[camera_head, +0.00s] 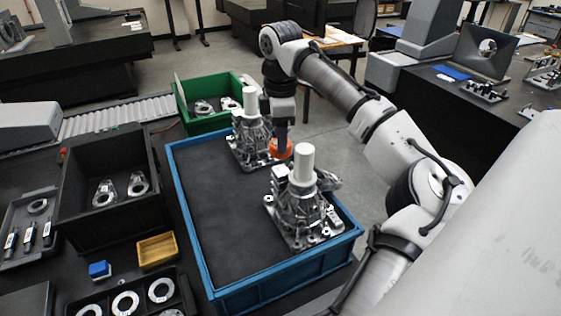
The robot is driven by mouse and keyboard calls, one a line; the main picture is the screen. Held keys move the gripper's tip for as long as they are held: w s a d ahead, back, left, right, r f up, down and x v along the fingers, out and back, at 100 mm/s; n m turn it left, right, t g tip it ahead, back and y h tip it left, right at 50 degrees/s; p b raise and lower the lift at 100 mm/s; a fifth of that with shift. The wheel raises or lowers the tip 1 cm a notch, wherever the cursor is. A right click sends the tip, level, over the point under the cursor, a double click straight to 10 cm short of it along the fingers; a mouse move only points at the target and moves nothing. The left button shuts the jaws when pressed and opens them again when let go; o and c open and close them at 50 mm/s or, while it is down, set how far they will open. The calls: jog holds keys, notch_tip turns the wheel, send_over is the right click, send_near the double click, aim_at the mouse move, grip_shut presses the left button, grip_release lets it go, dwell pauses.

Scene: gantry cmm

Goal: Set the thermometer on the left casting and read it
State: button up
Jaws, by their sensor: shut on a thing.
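The left casting (252,138), grey metal with a white upright cylinder on top, stands in the far part of the blue crate (208,278). A second, similar casting (303,208) stands nearer, at the crate's right side. My gripper (281,136) points down just right of the left casting. It is shut on an orange thing (281,150), which I take to be the thermometer. The near casting's white cylinder is close in front of it. I cannot tell whether the orange thing touches the left casting. No readout is visible, and the fingertips are hard to make out.
A green bin (208,123) with metal parts stands behind the crate. A black bin (92,215) with flanges, a yellow wooden box (157,250) and a blue block (99,270) are to the left. The crate's dark left floor is clear.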

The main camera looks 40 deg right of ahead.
jog(key=shift+f+b, duration=2.15)
jog(key=shift+f, duration=0.4)
jog(key=shift+f, duration=0.15)
jog(key=o, duration=1)
notch_tip(320, 180, up, 12)
jog(key=shift+r, duration=0.2)
